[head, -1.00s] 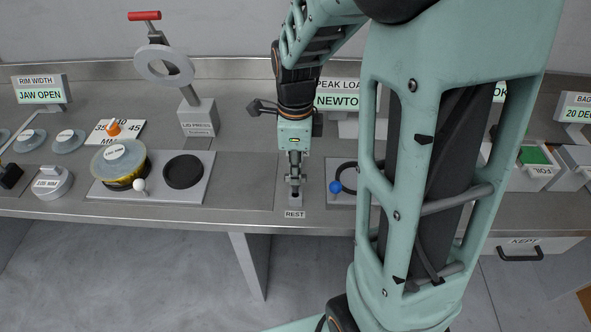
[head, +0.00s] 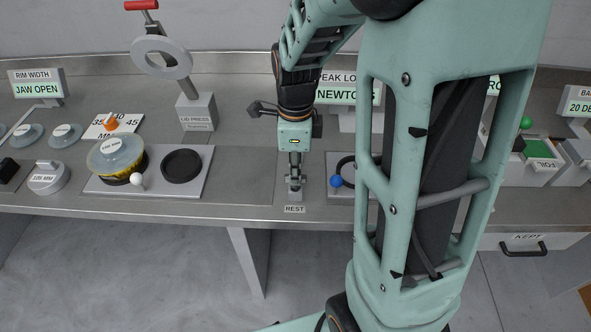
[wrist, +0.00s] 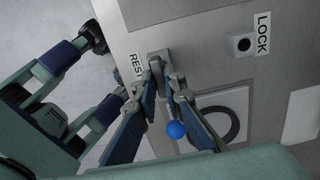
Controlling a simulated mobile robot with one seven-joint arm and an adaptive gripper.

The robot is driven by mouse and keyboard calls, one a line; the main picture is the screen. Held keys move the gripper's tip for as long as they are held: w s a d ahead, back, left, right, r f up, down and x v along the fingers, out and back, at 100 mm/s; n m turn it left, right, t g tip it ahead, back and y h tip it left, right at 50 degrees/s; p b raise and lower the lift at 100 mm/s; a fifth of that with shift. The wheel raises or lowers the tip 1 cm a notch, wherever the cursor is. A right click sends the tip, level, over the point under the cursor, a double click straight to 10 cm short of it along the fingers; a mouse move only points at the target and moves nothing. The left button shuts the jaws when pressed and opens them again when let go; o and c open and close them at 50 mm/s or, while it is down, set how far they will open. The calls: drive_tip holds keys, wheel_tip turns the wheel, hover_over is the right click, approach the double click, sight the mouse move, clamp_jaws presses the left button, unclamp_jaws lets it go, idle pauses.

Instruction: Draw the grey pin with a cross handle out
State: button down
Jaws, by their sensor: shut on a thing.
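My gripper (head: 294,182) points down over the bench at the REST label. In the wrist view its fingertips (wrist: 163,82) close in around a small grey piece (wrist: 158,60) beside that label. This looks like the grey pin in its rest, with the fingers shut on its handle. The fingers hide most of it, so the cross shape does not show clearly. I cannot tell how deep the pin sits. A grey block with a dark hole (wrist: 241,44), beside a LOCK label, stands apart to the right in the wrist view.
A blue ball knob (head: 336,182) and black ring are close to the right of my gripper. To the left are a plate with a white knob (head: 137,179) and the lid press (head: 197,112). My arm hides much of the bench at right.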

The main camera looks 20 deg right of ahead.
drive_tip(key=shift+f+b, duration=0.55)
drive_tip(key=shift+f, duration=0.25)
drive_tip(key=c, duration=1.9)
unclamp_jaws()
drive_tip(key=shift+c, duration=0.2)
drive_tip(key=shift+r, duration=0.1)
wheel_tip(320, 180, up, 12)
